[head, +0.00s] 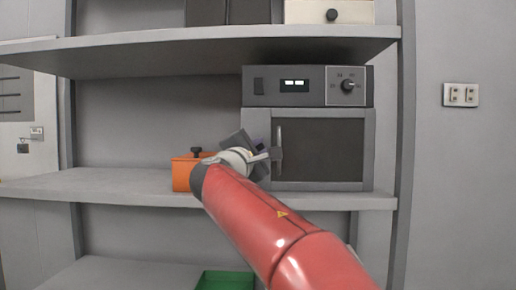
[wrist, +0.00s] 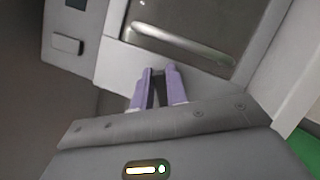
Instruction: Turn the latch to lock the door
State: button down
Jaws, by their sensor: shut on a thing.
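The grey test chamber's door (head: 325,150) has a dark window and looks closed. Its vertical handle (head: 279,138) is on the left side of the door; the handle (wrist: 178,42) also crosses the upper part of the wrist view. My gripper (head: 264,150) is at the door's left edge, beside the lower part of the handle. In the wrist view, its purple fingertips (wrist: 159,72) are close together on the light door frame, just below the handle. A narrow dark piece, apparently the latch (wrist: 157,90), shows between the fingers. Most of it is hidden, so its angle cannot be told.
A control panel (head: 306,86) with a display and knob tops the chamber. An orange box (head: 181,174) stands close left of my gripper on the middle shelf (head: 100,187). The upper shelf (head: 150,55) spans above. A green bin (head: 224,281) sits below.

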jog(key=m+g, duration=0.1)
jog(key=m, duration=0.3)
jog(key=m+g+p, duration=0.1)
jog(key=m, duration=0.1)
jog(key=shift+d+f+m+g, duration=0.15)
jog(key=shift+f+m+g, duration=0.15)
dwell(0.4)
jog(key=c, duration=1.4)
grip_release()
jog(key=v, duration=0.7)
jog(key=shift+s+a+b, duration=0.2)
jog(key=shift+s+b, duration=0.15)
jog(key=shift+b, duration=0.05)
